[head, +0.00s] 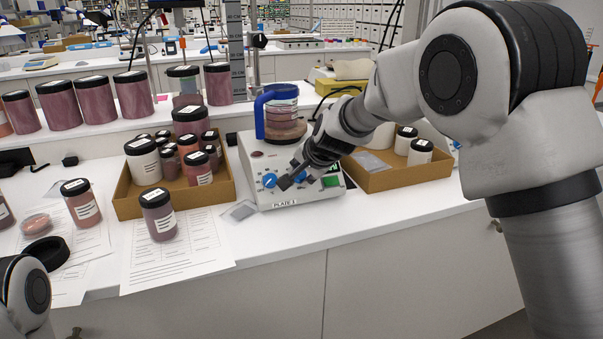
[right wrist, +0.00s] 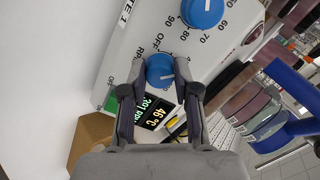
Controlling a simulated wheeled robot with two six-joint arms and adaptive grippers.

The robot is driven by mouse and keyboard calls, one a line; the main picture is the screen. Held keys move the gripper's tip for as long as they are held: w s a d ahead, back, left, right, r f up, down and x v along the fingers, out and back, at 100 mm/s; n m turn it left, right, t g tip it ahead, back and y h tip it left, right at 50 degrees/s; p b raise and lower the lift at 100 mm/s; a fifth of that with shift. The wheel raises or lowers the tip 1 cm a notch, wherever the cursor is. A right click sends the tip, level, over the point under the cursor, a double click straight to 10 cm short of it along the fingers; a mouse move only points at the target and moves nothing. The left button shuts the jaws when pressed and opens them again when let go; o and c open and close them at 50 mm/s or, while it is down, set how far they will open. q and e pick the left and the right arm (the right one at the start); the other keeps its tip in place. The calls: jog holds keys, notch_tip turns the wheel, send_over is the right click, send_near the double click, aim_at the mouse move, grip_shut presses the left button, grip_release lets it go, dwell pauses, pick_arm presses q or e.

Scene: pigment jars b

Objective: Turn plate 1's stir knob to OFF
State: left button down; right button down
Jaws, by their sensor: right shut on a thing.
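Plate 1 (head: 255,155) is a white stirring hotplate on the counter, with a "PLATE 1" label and two blue knobs on its front. The stir knob (right wrist: 160,69), the one near the display (right wrist: 157,113), is between the fingers of my right gripper (right wrist: 163,76), which is shut on it. Its white pointer line lies toward the right in the right wrist view, and "OFF" is printed above it. The other blue knob (right wrist: 203,10) also shows in the head view (head: 268,180). The display reads 46 °C and about 201 RPM. My left gripper is out of view.
A blue-handled jug (head: 281,112) of pigment stands on the plate. Cardboard trays (head: 392,177) with jars flank it; the left tray (head: 127,200) is crowded. A jar (head: 159,215) stands on papers in front.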

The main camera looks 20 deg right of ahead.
jog(key=n, duration=0.4)
jog(key=shift+n+p, duration=0.4)
jog(key=n+p, duration=0.1)
jog(key=n, duration=0.3)
jog(key=shift+h, duration=0.4)
jog(key=n+p, duration=0.1)
jog(key=n, duration=0.3)
jog(key=shift+r, duration=0.1)
jog(key=shift+d+n+h+p, duration=0.1)
jog(key=shift+n+h+p, duration=0.2)
jog(key=shift+n+p, duration=0.8)
jog(key=shift+n+b, duration=0.35)
jog(key=shift+n, duration=0.15)
jog(key=c, duration=0.8)
grip_release()
jog(key=shift+c, duration=0.2)
